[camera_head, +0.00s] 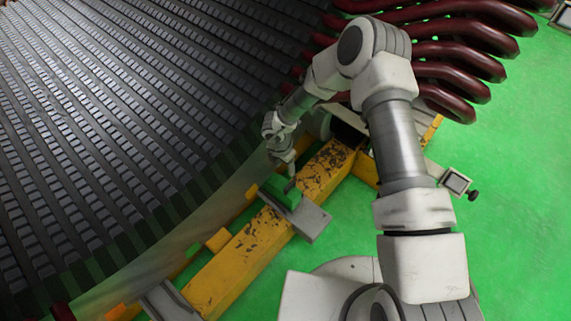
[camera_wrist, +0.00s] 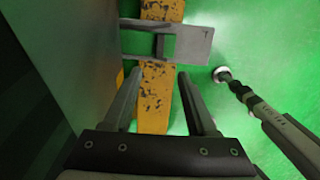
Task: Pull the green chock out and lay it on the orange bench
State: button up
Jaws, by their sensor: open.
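The green chock (camera_head: 281,190) is a small block at a grey plate (camera_head: 308,222) that lies across a worn yellow-orange beam (camera_head: 240,262), close to the big stator. In the wrist view the chock (camera_wrist: 168,46) shows as a green patch within the grey plate (camera_wrist: 195,45), ahead of the fingers. My gripper (camera_head: 288,172) is just above and beside the chock in the head view. In the wrist view my gripper (camera_wrist: 160,76) has its two fingers apart over the beam, with nothing between them. I cannot make out an orange bench separate from this beam.
The ribbed dark stator (camera_head: 120,120) fills the left side, close to my gripper. Dark red curved pipes (camera_head: 460,60) stand at the upper right. A second grey plate (camera_head: 172,300) crosses the beam lower down. Green floor (camera_head: 500,200) is open at right.

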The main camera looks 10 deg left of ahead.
aim_at(289, 185)
dwell(0.3)
jog(key=f+b, duration=0.2)
jog(key=f, duration=0.3)
jog(key=w+d+f+b, duration=0.1)
jog(key=f, duration=0.5)
jog(key=w+f+b, duration=0.1)
jog(key=f+b, duration=0.1)
jog(key=f, duration=0.4)
jog(key=shift+w+d+f+b, duration=0.1)
jog(key=shift+d+b, duration=0.05)
jog(key=shift+b, duration=0.2)
grip_shut()
dwell(0.7)
